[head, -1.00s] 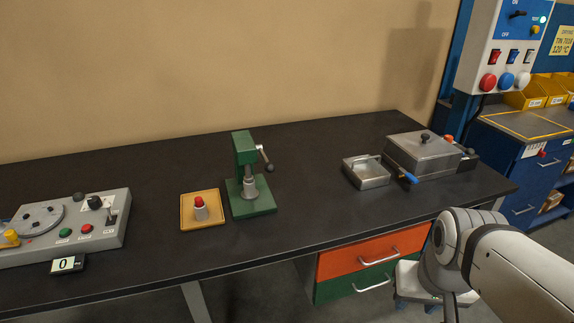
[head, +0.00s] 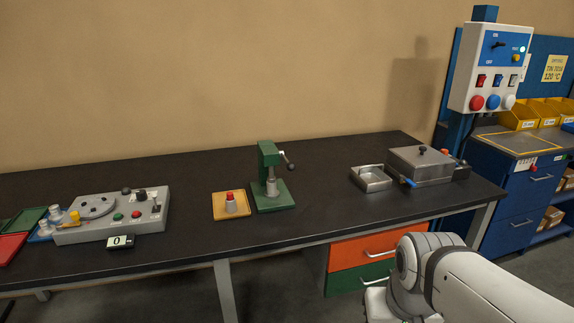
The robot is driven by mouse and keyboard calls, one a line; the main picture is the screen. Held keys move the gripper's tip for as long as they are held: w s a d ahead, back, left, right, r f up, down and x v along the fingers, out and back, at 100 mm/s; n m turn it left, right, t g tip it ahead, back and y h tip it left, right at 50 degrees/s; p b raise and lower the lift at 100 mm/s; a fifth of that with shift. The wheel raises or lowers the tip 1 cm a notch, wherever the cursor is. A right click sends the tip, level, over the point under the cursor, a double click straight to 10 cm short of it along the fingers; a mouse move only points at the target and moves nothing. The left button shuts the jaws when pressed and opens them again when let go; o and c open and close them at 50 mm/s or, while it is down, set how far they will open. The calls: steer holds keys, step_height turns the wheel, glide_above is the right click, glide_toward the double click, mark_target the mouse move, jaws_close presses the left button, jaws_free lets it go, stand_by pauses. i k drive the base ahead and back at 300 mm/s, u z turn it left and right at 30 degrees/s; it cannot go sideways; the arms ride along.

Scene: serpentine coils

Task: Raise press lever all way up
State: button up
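The green press (head: 268,178) stands upright near the middle of the dark bench. Its lever (head: 287,161) is on the right side of the press head, a short grey rod ending in a dark knob. The rod slants down to the right to the knob. A grey cylindrical part (head: 271,187) sits under the press head on the green base. My arm shows at the bottom right, in front of the bench and apart from the press. My gripper is outside the view.
A yellow tray (head: 219,212) with a red-topped part is left of the press. A grey control box (head: 100,232) is further left. A metal tray (head: 371,185) and lidded metal box (head: 428,173) are at right. Bare bench (head: 320,180) lies right of the press.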

mark_target(291, 166)
steer(key=i, duration=1)
steer(key=u, duration=0.1)
